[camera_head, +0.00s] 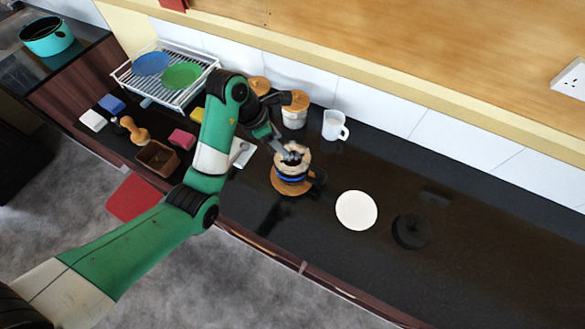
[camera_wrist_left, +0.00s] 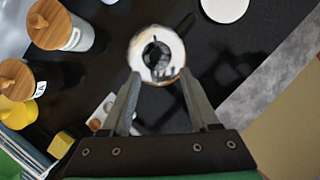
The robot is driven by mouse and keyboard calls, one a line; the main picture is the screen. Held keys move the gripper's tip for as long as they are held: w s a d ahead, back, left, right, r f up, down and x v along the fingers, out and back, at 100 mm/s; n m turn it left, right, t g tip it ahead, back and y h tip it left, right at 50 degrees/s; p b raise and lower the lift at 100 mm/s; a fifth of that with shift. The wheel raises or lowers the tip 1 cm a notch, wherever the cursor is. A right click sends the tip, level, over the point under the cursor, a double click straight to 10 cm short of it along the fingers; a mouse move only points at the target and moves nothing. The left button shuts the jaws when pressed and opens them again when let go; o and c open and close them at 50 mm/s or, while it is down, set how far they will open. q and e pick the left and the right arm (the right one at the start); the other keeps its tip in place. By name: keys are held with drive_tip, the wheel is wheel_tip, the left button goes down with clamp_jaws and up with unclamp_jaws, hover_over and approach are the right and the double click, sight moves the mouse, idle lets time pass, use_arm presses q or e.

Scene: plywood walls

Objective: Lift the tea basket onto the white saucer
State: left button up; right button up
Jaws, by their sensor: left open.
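The tea basket shows as a pale, brown-mottled ring with a dark centre (camera_wrist_left: 136,55) in the left wrist view. In the head view its pale top (camera_head: 303,160) sits in the mouth of a dark teapot (camera_head: 291,178) with a blue band and black handle, standing on a round wooden coaster (camera_head: 287,190). My left gripper (camera_head: 287,154) is open just above it, fingers on either side of the ring in the wrist view (camera_wrist_left: 160,76); I cannot tell whether they touch it. The white saucer (camera_head: 356,210) lies empty to the right, also at the wrist view's top (camera_wrist_left: 224,8). My right gripper is not in view.
A black round lid-like thing (camera_head: 411,231) lies right of the saucer. A white mug (camera_head: 334,126) and wooden-lidded canisters (camera_head: 293,117) stand behind the teapot. A dish rack (camera_head: 165,75) holds plates at the left. The counter's right part is mostly clear.

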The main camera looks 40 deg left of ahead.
sight(292, 153)
use_arm(q)
drive_tip(key=b+x, duration=0.1)
drive_tip(key=x, duration=0.2)
drive_tip(key=shift+w+f+b, duration=0.15)
drive_tip(key=shift+f+b, duration=0.05)
drive_tip(key=shift+b, duration=0.2)
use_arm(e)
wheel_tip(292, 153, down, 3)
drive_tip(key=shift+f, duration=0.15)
use_arm(q)
drive_tip(key=x, duration=0.2)
drive_tip(key=b+x, duration=0.1)
drive_tip(key=x, duration=0.2)
drive_tip(key=shift+w+a+f, duration=0.1)
drive_tip(key=shift+w+a, duration=0.05)
drive_tip(key=shift+a, duration=0.05)
clamp_jaws()
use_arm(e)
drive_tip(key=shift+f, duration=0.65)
